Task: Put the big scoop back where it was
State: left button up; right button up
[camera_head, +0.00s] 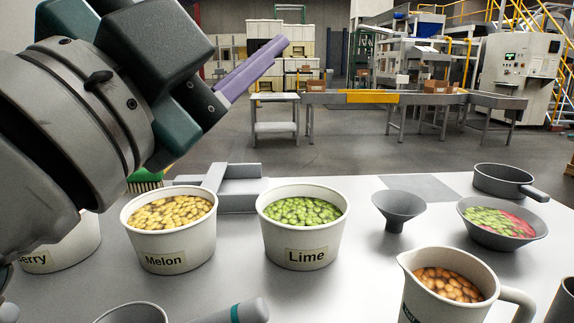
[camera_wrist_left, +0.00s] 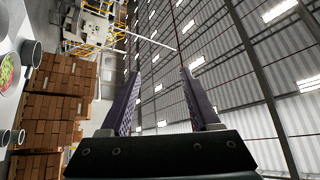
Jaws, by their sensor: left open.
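My left gripper (camera_head: 266,62) is raised high at the upper left of the head view, pointing up and right, clear of the table. In the left wrist view its two purple fingers (camera_wrist_left: 160,98) are apart with nothing between them. A grey handle with a teal band (camera_head: 238,312) shows at the bottom edge of the head view, beside a grey round rim (camera_head: 132,314). Both are cut off, so I cannot tell whether they form the big scoop. A grey holder-like block (camera_head: 238,198) stands behind the tubs. My right gripper is not in view.
A Melon tub (camera_head: 163,259), a Lime tub (camera_head: 306,257) and a partly hidden tub at left (camera_head: 60,258) hold the middle. A funnel (camera_head: 399,205), a candy bowl (camera_head: 490,233), a pan (camera_head: 500,183) and a jug (camera_head: 430,305) stand right. Some table between them is bare.

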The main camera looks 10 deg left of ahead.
pick_arm(q)
jog(key=s+a+f+n+g+y, duration=0.1)
jog(key=a+f+n+g+y, duration=0.35)
jog(key=f, duration=0.35)
jog(key=s+a+f+n+g+y, duration=0.25)
jog(key=a+f+n, duration=0.25)
jog(key=f, duration=0.3)
jog(key=s+f+n+g, duration=0.1)
jog(key=s+f+g, duration=0.1)
jog(key=s+f, duration=0.1)
jog(key=s+f+g, duration=0.2)
jog(key=s+f, duration=0.1)
jog(key=f, duration=0.1)
jog(key=s+a+f+n+g, duration=0.1)
jog(key=s+f+g, duration=0.2)
jog(key=f, duration=0.1)
jog(key=shift+s+n, duration=0.15)
jog(key=shift+n, duration=0.2)
jog(key=s+f+g+h, duration=0.1)
jog(key=s+f+g, duration=0.2)
jog(key=s, duration=0.5)
jog(key=shift+d+f+n+g, duration=0.3)
jog(key=shift+d+n+g, duration=0.1)
jog(key=shift+g, duration=0.2)
notch_tip(320, 180, up, 53)
jog(key=p, duration=5.2)
jog(key=shift+p, duration=0.4)
